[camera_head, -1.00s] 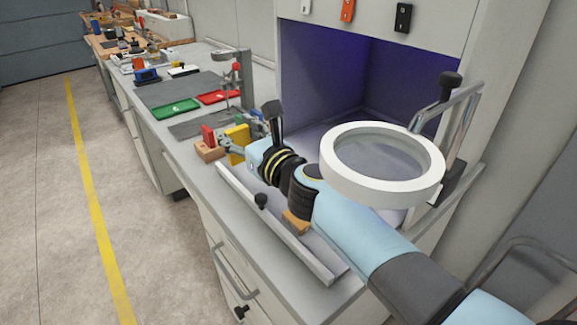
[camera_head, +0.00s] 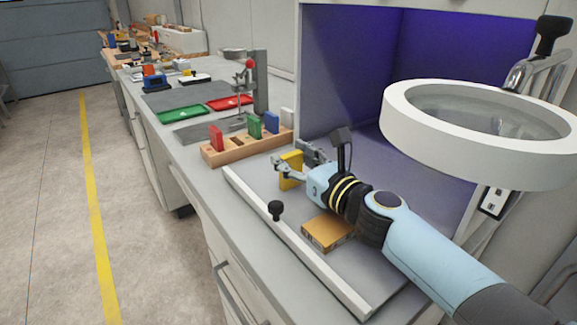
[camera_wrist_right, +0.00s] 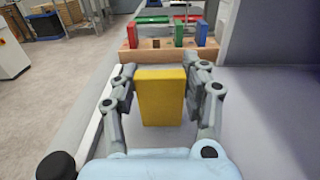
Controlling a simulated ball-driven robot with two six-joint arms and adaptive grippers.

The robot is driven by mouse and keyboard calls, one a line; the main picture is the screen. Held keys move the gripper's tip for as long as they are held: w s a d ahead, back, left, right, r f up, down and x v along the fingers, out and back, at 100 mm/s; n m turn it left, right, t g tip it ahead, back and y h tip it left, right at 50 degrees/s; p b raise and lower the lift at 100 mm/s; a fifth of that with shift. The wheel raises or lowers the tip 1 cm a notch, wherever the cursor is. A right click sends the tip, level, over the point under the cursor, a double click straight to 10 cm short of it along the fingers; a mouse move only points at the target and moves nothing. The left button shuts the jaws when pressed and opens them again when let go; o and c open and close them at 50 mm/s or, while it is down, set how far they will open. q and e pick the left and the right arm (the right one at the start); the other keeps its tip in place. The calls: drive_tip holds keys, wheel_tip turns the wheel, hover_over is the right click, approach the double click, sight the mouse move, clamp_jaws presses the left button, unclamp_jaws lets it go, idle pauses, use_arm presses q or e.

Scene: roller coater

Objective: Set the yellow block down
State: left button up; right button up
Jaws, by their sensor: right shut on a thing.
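The yellow block (camera_head: 291,171) is upright between the fingers of my right gripper (camera_head: 290,170), over the grey tray-like surface in front of the purple-lit booth. In the right wrist view the yellow block (camera_wrist_right: 161,97) fills the space between both fingers, and the gripper (camera_wrist_right: 161,85) is shut on it. I cannot tell whether its bottom touches the surface. My left gripper is out of view.
An orange-brown box (camera_head: 327,232) lies on the surface beside my right forearm. A ring magnifier (camera_head: 480,130) hangs above at the right. Green (camera_head: 183,114) and red (camera_head: 230,102) trays are farther back.

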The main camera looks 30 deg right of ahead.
drive_tip(key=shift+s+d+r, duration=0.1)
drive_tip(key=shift+r, duration=0.05)
drive_tip(key=shift+f, duration=0.2)
drive_tip(key=o, duration=1.2)
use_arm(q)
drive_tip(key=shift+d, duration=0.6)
use_arm(e)
drive_tip(key=shift+r, duration=0.1)
drive_tip(key=shift+s+r, duration=0.1)
drive_tip(key=shift+r, duration=0.05)
drive_tip(key=s+b, duration=0.1)
drive_tip(key=s, duration=0.2)
drive_tip(key=s+d+b, duration=0.1)
drive_tip(key=s, duration=0.3)
drive_tip(key=s+b, duration=0.1)
drive_tip(key=s, duration=0.3)
drive_tip(key=shift+d+f+b, duration=0.25)
drive_tip(key=shift+b, duration=0.1)
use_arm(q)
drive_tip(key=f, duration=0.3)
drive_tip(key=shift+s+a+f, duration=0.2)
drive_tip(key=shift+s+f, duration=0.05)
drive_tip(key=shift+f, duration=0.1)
use_arm(e)
drive_tip(key=shift+s+r, duration=0.2)
drive_tip(key=shift+s, duration=0.2)
